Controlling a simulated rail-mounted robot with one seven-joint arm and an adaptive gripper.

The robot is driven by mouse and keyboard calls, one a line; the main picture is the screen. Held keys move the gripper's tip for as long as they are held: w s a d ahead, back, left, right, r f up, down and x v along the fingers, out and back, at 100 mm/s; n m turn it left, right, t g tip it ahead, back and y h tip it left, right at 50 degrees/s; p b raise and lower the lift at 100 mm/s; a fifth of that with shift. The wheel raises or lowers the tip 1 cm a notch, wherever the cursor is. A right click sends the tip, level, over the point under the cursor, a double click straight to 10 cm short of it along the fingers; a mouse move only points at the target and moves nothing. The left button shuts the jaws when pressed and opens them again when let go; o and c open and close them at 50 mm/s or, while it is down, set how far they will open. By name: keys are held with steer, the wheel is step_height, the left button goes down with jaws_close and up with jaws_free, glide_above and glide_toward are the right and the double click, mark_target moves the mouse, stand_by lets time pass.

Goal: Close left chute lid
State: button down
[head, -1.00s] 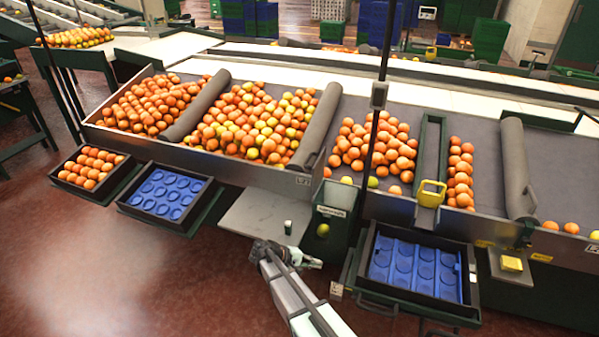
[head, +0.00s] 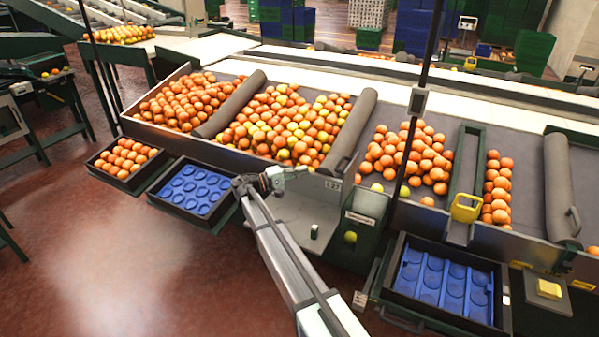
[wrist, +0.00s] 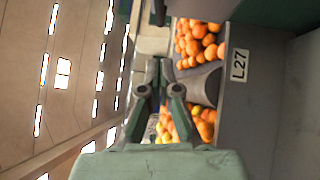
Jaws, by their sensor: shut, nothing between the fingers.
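A long grey rounded cover (head: 352,130) with a small handle at its near end lies raised beside the left orange bin; I take it for the left chute lid, though I cannot be sure. It seems to show in the wrist view (wrist: 205,85) between oranges, near the L27 label. My gripper (head: 291,172) is in front of the bin's metal front wall, left of the cover's handle and apart from it. In the wrist view its fingers (wrist: 153,72) are together and empty.
Oranges (head: 285,125) fill the bins behind the front wall. A blue tray (head: 193,188) sits at left below my gripper. A green box (head: 360,226) stands to the right, with another blue tray (head: 445,283) beyond it. Open floor lies in front.

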steer(key=d+r+p, duration=0.1)
steer(key=d+p, duration=0.2)
steer(key=d, duration=0.6)
steer(key=shift+s+d+r+p, duration=0.15)
steer(key=shift+d+p, duration=0.1)
steer(key=shift+p, duration=0.15)
steer(key=shift+d, duration=0.1)
